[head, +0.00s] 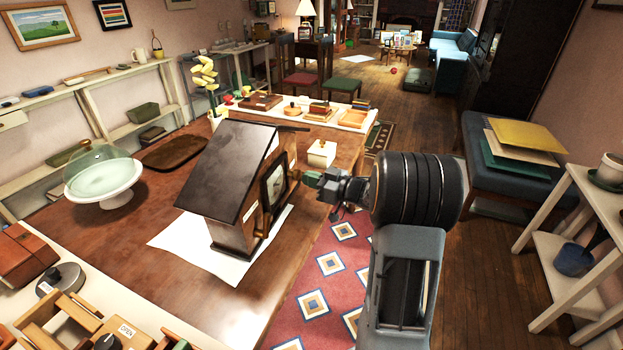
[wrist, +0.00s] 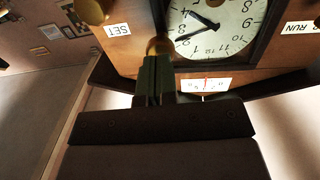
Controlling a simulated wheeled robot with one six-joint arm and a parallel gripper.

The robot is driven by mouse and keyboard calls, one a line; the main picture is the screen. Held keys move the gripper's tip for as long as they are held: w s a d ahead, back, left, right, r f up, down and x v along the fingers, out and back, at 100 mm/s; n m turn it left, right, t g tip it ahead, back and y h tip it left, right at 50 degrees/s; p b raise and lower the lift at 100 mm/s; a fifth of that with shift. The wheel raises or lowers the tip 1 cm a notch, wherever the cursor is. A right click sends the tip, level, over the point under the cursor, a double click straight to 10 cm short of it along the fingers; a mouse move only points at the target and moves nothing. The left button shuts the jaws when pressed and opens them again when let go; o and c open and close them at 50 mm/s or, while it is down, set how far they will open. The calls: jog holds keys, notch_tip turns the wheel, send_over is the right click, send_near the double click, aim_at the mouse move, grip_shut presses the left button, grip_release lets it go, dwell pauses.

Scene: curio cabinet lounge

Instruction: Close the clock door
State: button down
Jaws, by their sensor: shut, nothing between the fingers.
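The clock (head: 225,165) is a wooden house shape with a dark sloped roof, on the table. Its dark-framed square door (head: 272,185) has a white dial behind it and faces right toward my arm. In the wrist view the dial (wrist: 215,25) shows upside down, and a round brass knob (wrist: 158,46) sits at the frame's left edge. My gripper (head: 314,179) is shut and empty in front of the door. In the wrist view its green fingertips (wrist: 155,62) overlap the knob's lower edge; I cannot tell whether they touch. The door looks nearly flush, but a small gap cannot be ruled out.
A white sheet (head: 190,262) lies under the clock. A white box (head: 321,153) stands behind it near the table edge. A glass-domed cake stand (head: 103,178) is at left, and wooden items (head: 75,320) are at front left. A patterned rug (head: 335,270) covers the floor beside the table.

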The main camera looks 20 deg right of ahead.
jog(key=p+v, duration=0.1)
jog(key=v, duration=1.2)
jog(key=w+d+f+m+h, duration=0.35)
jog(key=d+f+h, duration=0.25)
jog(key=d+h, duration=0.35)
jog(key=s+d+r+m+g+h+p, duration=0.25)
jog(key=s+m+g+h, duration=0.2)
jog(key=h, duration=0.25)
jog(key=s+a+r+g+y+p, duration=0.1)
jog(key=s+a+r+p, duration=0.3)
jog(key=a, duration=0.6)
jog(key=s+a+r+g+y+p, duration=0.2)
jog(key=s+a+r+p, duration=0.2)
jog(key=a+r, duration=0.4)
jog(key=s+a+r+g+y+p, duration=0.2)
jog(key=s+a+r+p, duration=0.3)
jog(key=a, duration=0.7)
jog(key=shift+a+r+g, duration=0.25)
jog(key=shift+r+g, duration=0.1)
jog(key=shift+r, duration=0.35)
